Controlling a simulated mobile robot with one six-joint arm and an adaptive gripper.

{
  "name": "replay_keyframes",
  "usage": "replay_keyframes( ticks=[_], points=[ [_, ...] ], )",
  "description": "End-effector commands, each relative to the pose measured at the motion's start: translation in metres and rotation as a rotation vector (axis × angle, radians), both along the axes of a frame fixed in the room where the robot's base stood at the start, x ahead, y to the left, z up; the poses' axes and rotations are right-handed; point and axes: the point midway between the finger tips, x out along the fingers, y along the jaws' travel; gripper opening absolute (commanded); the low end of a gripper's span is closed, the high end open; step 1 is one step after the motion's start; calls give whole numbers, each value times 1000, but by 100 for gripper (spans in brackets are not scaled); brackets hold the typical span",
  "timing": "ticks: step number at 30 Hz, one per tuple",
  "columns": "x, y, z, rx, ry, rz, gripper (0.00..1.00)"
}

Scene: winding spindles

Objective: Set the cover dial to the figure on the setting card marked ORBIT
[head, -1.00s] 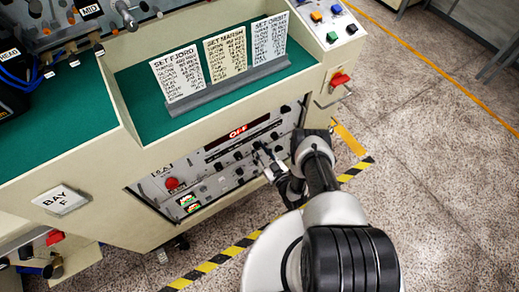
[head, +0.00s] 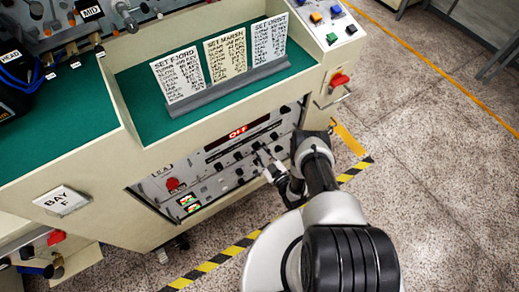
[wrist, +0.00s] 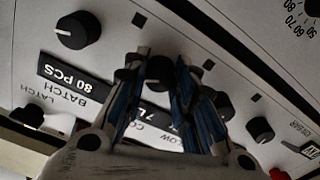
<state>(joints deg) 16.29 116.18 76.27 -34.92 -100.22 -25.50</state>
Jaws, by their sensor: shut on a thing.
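The setting card marked ORBIT (head: 269,40) stands at the right end of the card rack; its lines are too small to read surely. My gripper (head: 268,165) is at the front panel under the rack. In the wrist view, my gripper (wrist: 157,75) is shut on a small black knob (wrist: 158,70), with blue-padded fingers on either side. The label by this knob is mostly hidden by the fingers; a 7 and the letters CO show, so I cannot fully confirm it is the cover dial.
The BATCH knob (wrist: 77,30), labelled 80 PCS, is to the left. Another black knob (wrist: 260,130) is to the right. The FJORD card (head: 180,75) and MARSH card (head: 226,56) share the rack. A red display (head: 238,131) reads OFF. A red button (head: 173,184) is further left.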

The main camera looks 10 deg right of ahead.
Motion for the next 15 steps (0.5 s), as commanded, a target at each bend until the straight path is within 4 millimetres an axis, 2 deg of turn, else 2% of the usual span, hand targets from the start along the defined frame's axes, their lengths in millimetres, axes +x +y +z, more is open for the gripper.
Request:
replay_keyframes(
  ticks=[15],
  points=[
    [1,0,1,-454,-151,0,1]
  ],
)
